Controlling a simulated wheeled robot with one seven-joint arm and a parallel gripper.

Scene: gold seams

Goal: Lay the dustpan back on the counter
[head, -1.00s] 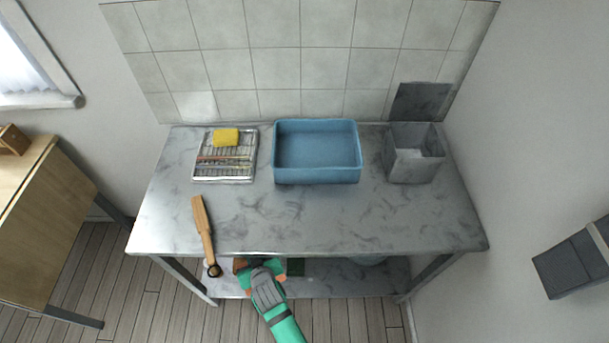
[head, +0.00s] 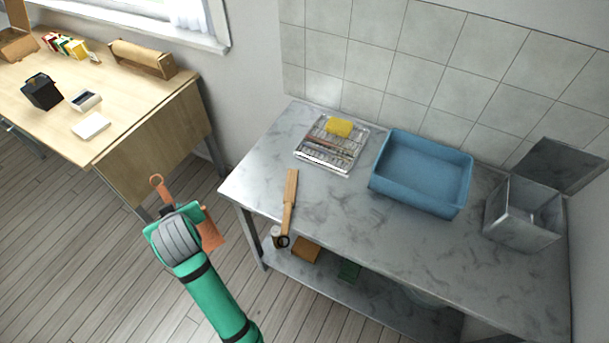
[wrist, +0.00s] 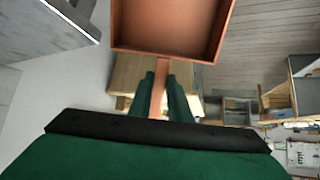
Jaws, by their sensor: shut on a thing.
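The dustpan is copper-orange. In the head view its pan (head: 210,232) shows to the right of my gripper (head: 180,232), and its looped handle end shows beyond. In the wrist view the open pan (wrist: 172,28) fills the top middle, and its handle runs down between the two fingers of my gripper (wrist: 160,88). My gripper is shut on this handle. It holds the dustpan in the air over the floor, left of the counter (head: 345,225) and apart from it. My wrist hides part of the dustpan in the head view.
On the counter are a wooden-handled tool (head: 289,195) at the front left edge, a rack (head: 322,160) with a yellow sponge (head: 339,127), a blue basin (head: 384,186) and a grey bin (head: 490,225). A wooden desk (head: 150,118) stands left. The counter's front middle is clear.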

